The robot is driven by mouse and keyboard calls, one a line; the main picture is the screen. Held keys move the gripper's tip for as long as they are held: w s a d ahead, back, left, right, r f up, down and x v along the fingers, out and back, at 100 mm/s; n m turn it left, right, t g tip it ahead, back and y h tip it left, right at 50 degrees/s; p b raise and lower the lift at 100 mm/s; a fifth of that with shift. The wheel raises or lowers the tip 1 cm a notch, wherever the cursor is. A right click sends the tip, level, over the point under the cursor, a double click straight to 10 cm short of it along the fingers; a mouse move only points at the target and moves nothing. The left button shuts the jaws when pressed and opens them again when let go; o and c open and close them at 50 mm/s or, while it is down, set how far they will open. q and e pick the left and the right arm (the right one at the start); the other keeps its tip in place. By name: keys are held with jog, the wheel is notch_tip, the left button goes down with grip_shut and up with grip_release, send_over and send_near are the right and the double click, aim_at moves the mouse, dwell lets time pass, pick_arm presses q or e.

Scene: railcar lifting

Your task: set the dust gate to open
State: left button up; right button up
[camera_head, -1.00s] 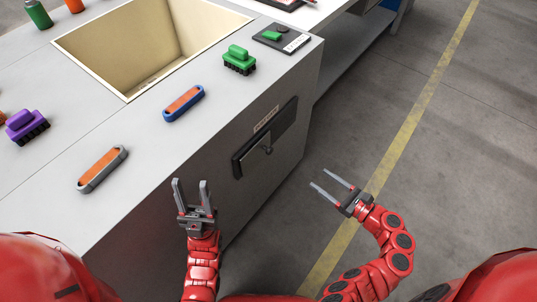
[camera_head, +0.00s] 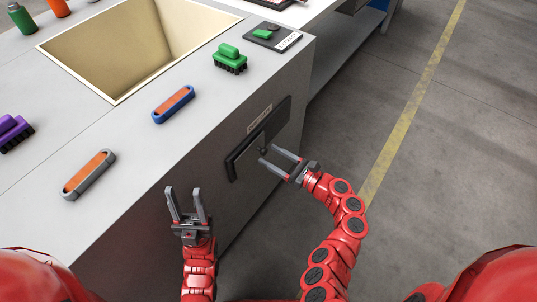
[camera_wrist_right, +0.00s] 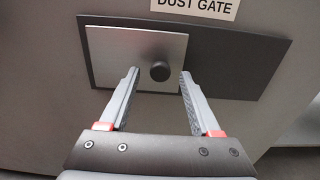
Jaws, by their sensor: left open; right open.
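The dust gate is a light metal plate (camera_wrist_right: 118,52) with a round dark knob (camera_wrist_right: 160,71), set in a dark frame (camera_wrist_right: 243,62) on the cabinet's side, under a "DUST GATE" label (camera_wrist_right: 197,5). In the right wrist view the plate covers the left part of the frame. My right gripper (camera_head: 270,155) is open, its fingers pointing at the gate. In the right wrist view the knob lies between the two fingertips, and I see no contact. My left gripper (camera_head: 184,190) is open and empty near the cabinet's side, left of the gate.
On the cabinet top are a blue-rimmed bar (camera_head: 173,104), a grey-rimmed bar (camera_head: 89,174), a green brush (camera_head: 230,58), a purple brush (camera_head: 12,133) and a square bin opening (camera_head: 117,101). A small panel (camera_head: 287,43) sits at the far corner. Right of the cabinet is open floor.

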jog(key=shift+x, duration=0.85)
grip_shut()
dwell(0.8)
